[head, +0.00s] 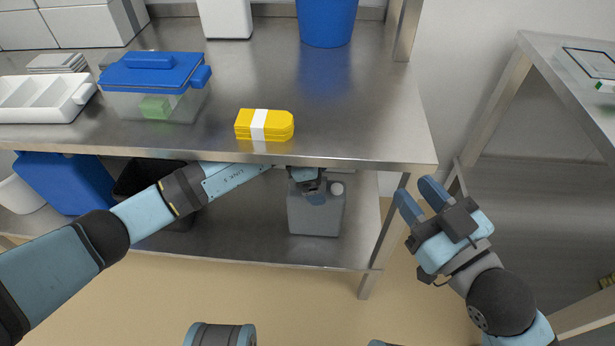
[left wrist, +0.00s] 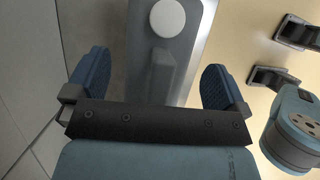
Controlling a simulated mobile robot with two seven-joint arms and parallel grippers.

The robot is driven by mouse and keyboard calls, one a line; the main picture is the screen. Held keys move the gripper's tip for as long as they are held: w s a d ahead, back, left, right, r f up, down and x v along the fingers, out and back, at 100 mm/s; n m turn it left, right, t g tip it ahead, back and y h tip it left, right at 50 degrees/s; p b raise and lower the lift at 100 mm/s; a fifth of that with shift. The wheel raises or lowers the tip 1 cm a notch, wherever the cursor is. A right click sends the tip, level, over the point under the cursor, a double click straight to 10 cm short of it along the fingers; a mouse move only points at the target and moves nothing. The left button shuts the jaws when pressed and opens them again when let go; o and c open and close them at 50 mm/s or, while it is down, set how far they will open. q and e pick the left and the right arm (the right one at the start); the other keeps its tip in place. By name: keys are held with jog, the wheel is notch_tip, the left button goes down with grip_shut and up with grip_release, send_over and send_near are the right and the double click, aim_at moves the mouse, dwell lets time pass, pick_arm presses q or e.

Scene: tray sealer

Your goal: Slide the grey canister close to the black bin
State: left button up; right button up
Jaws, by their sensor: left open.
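The grey canister (head: 315,218) stands upright on the lower shelf, under the right part of the table. Its white cap (left wrist: 168,18) and raised handle (left wrist: 161,75) show in the left wrist view. My left gripper (head: 312,190) reaches under the tabletop to the canister's top. It is open, with one finger on each side of the canister in the left wrist view (left wrist: 155,82); contact cannot be told. The black bin (head: 132,178) is on the same shelf further left, partly hidden by my left arm. My right gripper (head: 418,196) is open and empty, right of the table.
The lower shelf (head: 245,235) is clear between bin and canister. A blue container (head: 65,182) stands left of the bin. The tabletop edge (head: 330,163) overhangs the shelf, and a table leg (head: 385,235) stands right of the canister.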

pick_arm(q)
jog(key=shift+d+f+b, duration=0.3)
jog(key=shift+d+f, duration=0.05)
jog(key=shift+f, duration=0.05)
jog(key=shift+a+f, duration=0.1)
jog(key=shift+f, duration=0.1)
jog(key=shift+r, duration=0.1)
pick_arm(e)
jog(key=shift+w+a+r+n+y, duration=0.2)
jog(key=shift+w+r+n+y, duration=0.1)
jog(key=shift+w+n, duration=0.15)
pick_arm(q)
jog(key=shift+c, duration=0.5)
